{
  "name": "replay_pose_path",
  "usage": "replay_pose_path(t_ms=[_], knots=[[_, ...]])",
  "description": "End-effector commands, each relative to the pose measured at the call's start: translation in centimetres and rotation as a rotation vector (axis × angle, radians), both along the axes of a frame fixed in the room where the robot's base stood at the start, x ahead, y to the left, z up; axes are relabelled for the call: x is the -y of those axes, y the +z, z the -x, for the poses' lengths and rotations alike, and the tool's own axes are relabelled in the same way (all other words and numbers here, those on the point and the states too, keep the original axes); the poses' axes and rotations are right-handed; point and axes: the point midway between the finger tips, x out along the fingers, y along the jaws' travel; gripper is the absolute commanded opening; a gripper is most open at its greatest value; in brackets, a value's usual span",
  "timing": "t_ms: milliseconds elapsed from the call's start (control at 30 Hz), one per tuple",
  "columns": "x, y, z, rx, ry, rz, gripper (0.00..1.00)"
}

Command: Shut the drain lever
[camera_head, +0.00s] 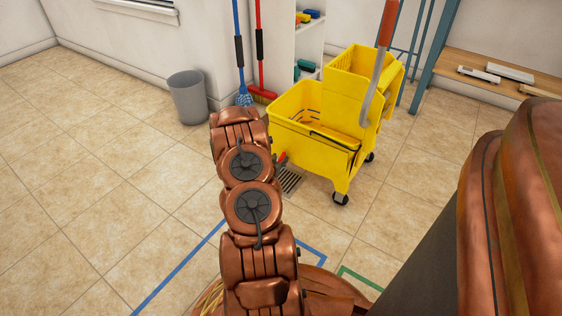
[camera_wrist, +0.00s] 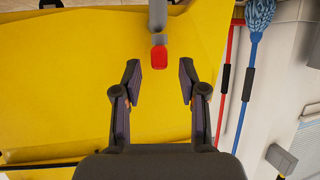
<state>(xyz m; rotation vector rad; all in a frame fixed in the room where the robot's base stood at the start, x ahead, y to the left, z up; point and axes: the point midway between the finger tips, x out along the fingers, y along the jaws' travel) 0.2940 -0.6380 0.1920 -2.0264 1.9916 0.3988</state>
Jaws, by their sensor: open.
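The drain lever is a small lever with a red tip (camera_wrist: 159,57) and a grey stem, on the side of the yellow mop bucket (camera_wrist: 70,70). In the wrist view my gripper (camera_wrist: 159,72) is open, with one finger on each side of the red tip and space between each finger and the tip. I cannot tell whether the tip is fully between the fingers in depth. In the head view the drain lever (camera_head: 282,157) shows as a small red bit low on the yellow mop bucket (camera_head: 300,122), beside my arm. My gripper is hidden there behind my arm.
A floor drain grate (camera_head: 290,181) lies below the bucket's near side. The wringer's grey handle has a red-brown grip (camera_head: 387,22). A grey bin (camera_head: 188,97), blue mop (camera_head: 243,98) and red broom (camera_head: 263,95) stand behind. The tiled floor at left is clear.

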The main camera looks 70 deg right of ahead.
Motion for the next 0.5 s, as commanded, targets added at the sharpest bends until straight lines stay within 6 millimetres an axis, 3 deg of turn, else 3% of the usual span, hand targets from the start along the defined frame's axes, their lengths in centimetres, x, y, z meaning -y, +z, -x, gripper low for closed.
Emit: replay_pose_path(t_ms=[200, 500], knots=[[1.9, -1.0, 0.1, 0.000, -0.001, -0.003, 0.42], [2.4, -1.1, -0.1, -0.001, 0.000, -0.003, 0.42]])
